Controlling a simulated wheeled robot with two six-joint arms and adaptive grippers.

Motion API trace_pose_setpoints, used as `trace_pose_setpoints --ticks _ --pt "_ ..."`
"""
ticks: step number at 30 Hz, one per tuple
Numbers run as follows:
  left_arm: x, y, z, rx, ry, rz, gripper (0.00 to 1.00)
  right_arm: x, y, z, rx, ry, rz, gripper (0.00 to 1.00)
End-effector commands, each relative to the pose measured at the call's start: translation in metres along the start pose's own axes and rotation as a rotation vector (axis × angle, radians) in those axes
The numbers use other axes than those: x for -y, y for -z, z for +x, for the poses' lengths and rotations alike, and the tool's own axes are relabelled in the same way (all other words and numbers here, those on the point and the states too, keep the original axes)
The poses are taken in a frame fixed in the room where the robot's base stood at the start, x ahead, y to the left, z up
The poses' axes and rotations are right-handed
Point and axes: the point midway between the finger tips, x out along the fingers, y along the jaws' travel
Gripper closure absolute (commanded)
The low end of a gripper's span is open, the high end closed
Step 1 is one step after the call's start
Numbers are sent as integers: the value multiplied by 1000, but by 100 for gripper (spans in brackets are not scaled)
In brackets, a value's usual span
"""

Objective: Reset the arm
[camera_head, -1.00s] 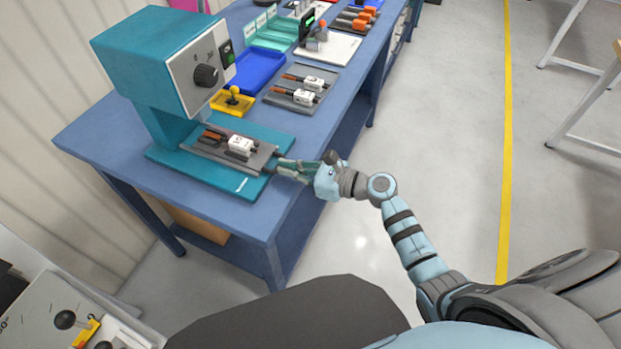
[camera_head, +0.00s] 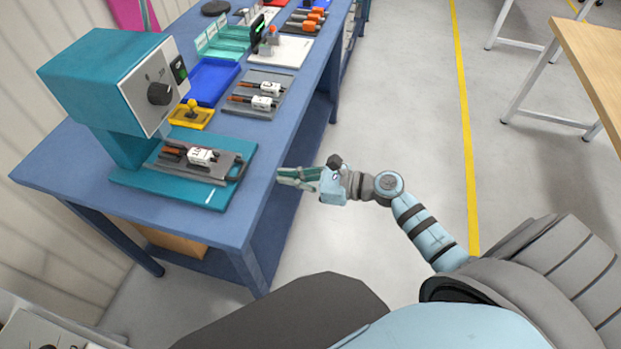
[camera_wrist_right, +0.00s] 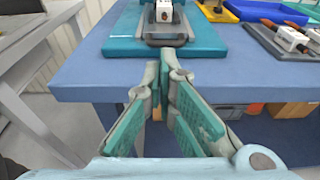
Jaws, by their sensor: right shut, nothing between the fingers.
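My right gripper (camera_head: 298,177) is shut and empty in the head view, out past the right edge of the blue table. In the right wrist view my right gripper (camera_wrist_right: 165,75) points at the table, its fingertips together. The teal machine (camera_head: 105,85) stands on the table to the left. On its teal base plate (camera_head: 213,198) lies a grey tray (camera_head: 233,165) with a white-labelled part (camera_head: 202,156). The gripper is apart from this tray. My left gripper is in neither view.
The blue table (camera_head: 70,185) carries a yellow bin (camera_head: 190,117), a blue bin (camera_head: 210,80) and another grey tray (camera_head: 277,83) with parts. The floor right of my arm is free up to a yellow line (camera_head: 462,110). A wooden-topped table (camera_head: 595,55) stands at the far right.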

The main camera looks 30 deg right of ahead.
Motion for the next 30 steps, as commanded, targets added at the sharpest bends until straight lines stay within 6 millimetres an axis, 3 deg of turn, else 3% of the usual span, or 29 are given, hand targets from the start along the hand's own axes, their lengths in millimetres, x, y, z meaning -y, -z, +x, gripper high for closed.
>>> trace_pose_setpoints --ticks 3,6,16,19,20,23,25,28,30 --pt "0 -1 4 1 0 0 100 0 3 -27 -4 -3 -2 100" --pt "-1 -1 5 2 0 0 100 0 2 -39 -1 -4 -2 100" --pt "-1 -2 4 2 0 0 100 0 0 -45 2 -1 -25 100" --pt "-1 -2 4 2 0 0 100 11 10 -46 -41 41 -253 100" --pt "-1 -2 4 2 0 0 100 21 27 -49 -102 68 -384 100" --pt "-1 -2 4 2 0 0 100 58 107 -72 -398 105 -828 100" --pt "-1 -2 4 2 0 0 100 70 179 -101 -657 27 -1143 100" --pt "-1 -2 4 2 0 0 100 55 281 -154 -976 -284 -1546 100" --pt "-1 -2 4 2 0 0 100 19 343 -190 -1093 -620 -1782 100"
